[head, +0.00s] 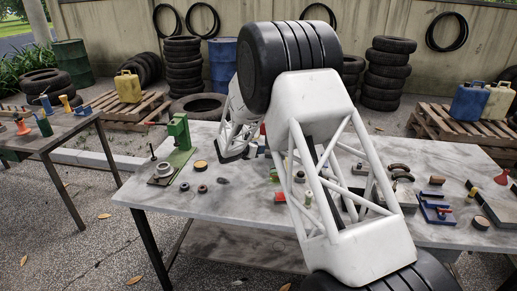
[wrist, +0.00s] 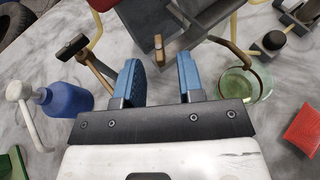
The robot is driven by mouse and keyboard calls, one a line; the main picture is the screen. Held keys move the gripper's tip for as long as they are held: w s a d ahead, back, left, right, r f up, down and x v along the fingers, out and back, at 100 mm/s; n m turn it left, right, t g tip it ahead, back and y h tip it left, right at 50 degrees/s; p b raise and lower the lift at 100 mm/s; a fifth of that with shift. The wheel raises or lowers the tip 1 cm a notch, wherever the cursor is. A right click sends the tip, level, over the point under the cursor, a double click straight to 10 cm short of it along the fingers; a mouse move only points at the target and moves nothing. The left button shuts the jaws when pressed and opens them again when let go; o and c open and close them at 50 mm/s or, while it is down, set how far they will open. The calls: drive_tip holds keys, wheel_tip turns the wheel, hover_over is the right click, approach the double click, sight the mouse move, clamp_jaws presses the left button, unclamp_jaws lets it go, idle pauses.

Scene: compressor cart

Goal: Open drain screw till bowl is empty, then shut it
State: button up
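In the wrist view my gripper (wrist: 159,62) is open, its two blue fingers apart with nothing between the pads. Just beyond the fingertips a small brass-coloured stub (wrist: 158,43) stands out near a dark grey body (wrist: 150,18); it may be the drain screw, but I cannot tell for sure. A clear green glass bowl (wrist: 237,84) sits right of the right finger, with a brown curved piece across its upper part. I cannot make out any liquid in it. In the head view my arm covers the middle of the table and hides most of this spot.
In the head view a green press (head: 179,135) stands on the marble table (head: 190,207).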

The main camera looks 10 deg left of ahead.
drive_tip(key=shift+w+d+f, duration=0.15)
drive_tip(key=shift+w+d, duration=0.05)
drive_tip(key=shift+w, duration=0.1)
clamp_jaws()
drive_tip(key=shift+d+n+y, duration=0.15)
drive_tip(key=shift+n+y, duration=0.15)
drive_tip(key=shift+s+d+n+t+y, duration=0.1)
drive_tip(key=shift+d+n+t+y, duration=0.3)
drive_tip(key=shift+n+y, duration=0.65)
drive_tip(key=shift+s+d+n+t+y, duration=0.1)
drive_tip(key=shift+n+t+y, duration=0.5)
drive_tip(key=shift+n+y, duration=0.45)
drive_tip(key=shift+a, duration=0.1)
